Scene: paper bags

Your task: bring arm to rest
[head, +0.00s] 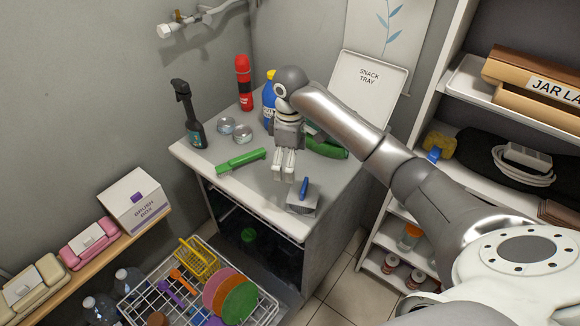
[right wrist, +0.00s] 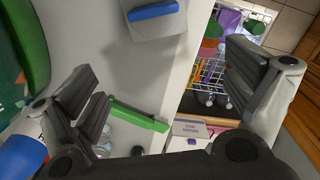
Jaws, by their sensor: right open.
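My right arm reaches in from the right in the head view, and its gripper (head: 285,172) points down above the white counter (head: 262,198). The gripper is open and empty. In the right wrist view its two fingers stand wide apart (right wrist: 163,65), with the counter edge and floor area below between them. A green brush (head: 240,160) lies on the counter left of the gripper and shows in the right wrist view (right wrist: 138,115). A grey block with a blue handle (head: 302,198) sits right of and nearer than the gripper. My left gripper is not seen.
A spray bottle (head: 190,118), cans (head: 242,133), a red bottle (head: 244,84) and a blue bottle (head: 268,95) stand on the counter. The snack tray (head: 368,92) leans behind my arm. A dish rack (head: 136,314) stands below, and shelves (head: 452,142) stand at right.

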